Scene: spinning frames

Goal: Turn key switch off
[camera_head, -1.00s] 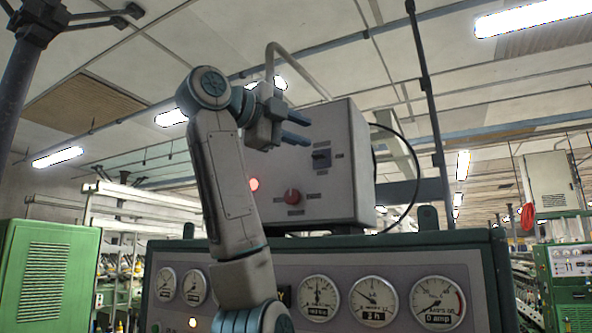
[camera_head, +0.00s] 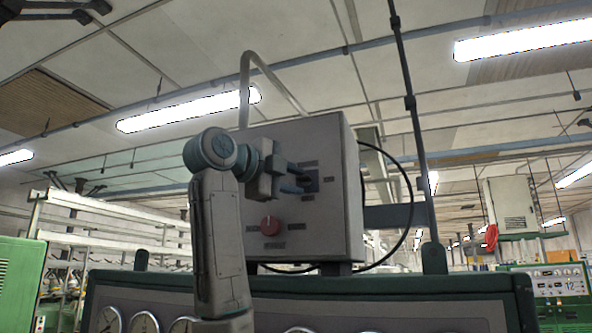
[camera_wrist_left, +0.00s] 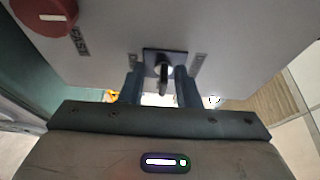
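The key switch (camera_head: 312,180) is a small dark blue square plate on the front of a grey control box (camera_head: 335,225). In the left wrist view, the key switch (camera_wrist_left: 151,56) has a pale round barrel and a dark key (camera_wrist_left: 163,79) standing out from it. My left gripper (camera_head: 296,178) is at the switch, its blue fingers pointing at the box. In the left wrist view, the fingers of my left gripper (camera_wrist_left: 159,88) are open, one on each side of the key, with gaps visible. The fingers partly cover the switch in the head view. My right gripper is not in view.
The box stands on a green cabinet (camera_head: 400,284) with gauges. A black cable (camera_head: 408,215) loops at the box's right.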

